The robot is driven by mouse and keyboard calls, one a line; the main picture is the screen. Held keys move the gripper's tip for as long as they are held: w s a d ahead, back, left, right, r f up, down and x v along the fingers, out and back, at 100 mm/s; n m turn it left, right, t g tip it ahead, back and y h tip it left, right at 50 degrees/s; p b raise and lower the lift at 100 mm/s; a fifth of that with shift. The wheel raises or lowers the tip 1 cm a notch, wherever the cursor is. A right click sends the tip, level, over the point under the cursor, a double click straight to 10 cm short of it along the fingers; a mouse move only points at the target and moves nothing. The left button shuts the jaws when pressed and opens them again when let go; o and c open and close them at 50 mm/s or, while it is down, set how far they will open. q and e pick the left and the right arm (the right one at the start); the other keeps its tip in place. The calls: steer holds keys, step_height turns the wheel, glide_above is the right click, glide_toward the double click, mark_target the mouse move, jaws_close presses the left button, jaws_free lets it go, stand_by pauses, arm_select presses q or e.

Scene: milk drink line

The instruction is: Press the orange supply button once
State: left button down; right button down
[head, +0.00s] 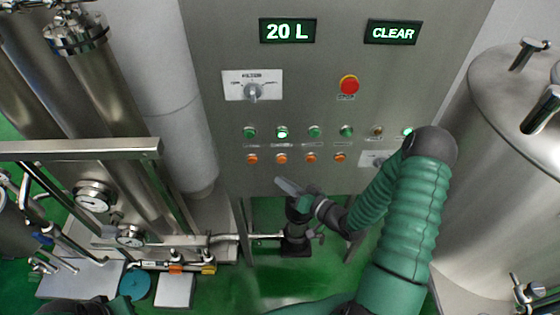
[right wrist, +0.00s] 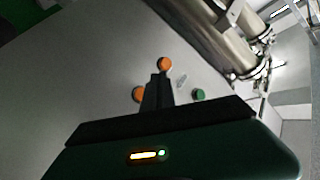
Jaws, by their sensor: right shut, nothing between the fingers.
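A row of orange buttons sits on the grey steel panel (head: 215,100), under a row of green ones. From the left, they include one orange button (head: 252,159), a second (head: 282,158), a third (head: 311,157) and a fourth (head: 340,157). Their labels are too small to read, so I cannot tell which is supply. My right gripper (head: 280,182) is shut and empty, just below the row in the head view. In the right wrist view, its fingertips (right wrist: 160,77) appear just short of one orange button (right wrist: 164,64); another (right wrist: 138,94) is beside the fingers. Contact cannot be judged.
Green buttons (head: 282,133), a red stop button (head: 349,84) and a rotary switch (head: 253,92) share the panel. Displays read "20 L" (head: 288,31) and "CLEAR" (head: 393,32). A steel tank (head: 500,170) stands right; pipes and gauges (head: 94,198) crowd the left.

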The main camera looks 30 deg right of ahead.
mark_target(282, 160)
arm_select(q)
steer(key=shift+w+d+f, duration=0.1)
steer(key=shift+d+f, duration=0.05)
steer(key=shift+f, duration=0.1)
arm_select(e)
steer(key=w+d, duration=0.1)
steer(key=w, duration=0.1)
steer(key=w+d, duration=0.1)
steer(key=w, duration=0.1)
steer(key=shift+d+f, duration=0.1)
steer(key=shift+d, duration=0.25)
arm_select(q)
steer(key=shift+d, duration=0.4)
arm_select(e)
steer(key=shift+s+d+f, duration=0.1)
steer(key=shift+d, duration=0.25)
arm_select(q)
steer(key=shift+a, duration=0.3)
arm_select(e)
steer(key=shift+a, duration=0.25)
arm_select(q)
steer(key=shift+d, duration=0.2)
arm_select(e)
steer(key=shift+d, duration=0.2)
arm_select(q)
steer(key=shift+a+r, duration=0.1)
arm_select(e)
steer(key=shift+w, duration=0.35)
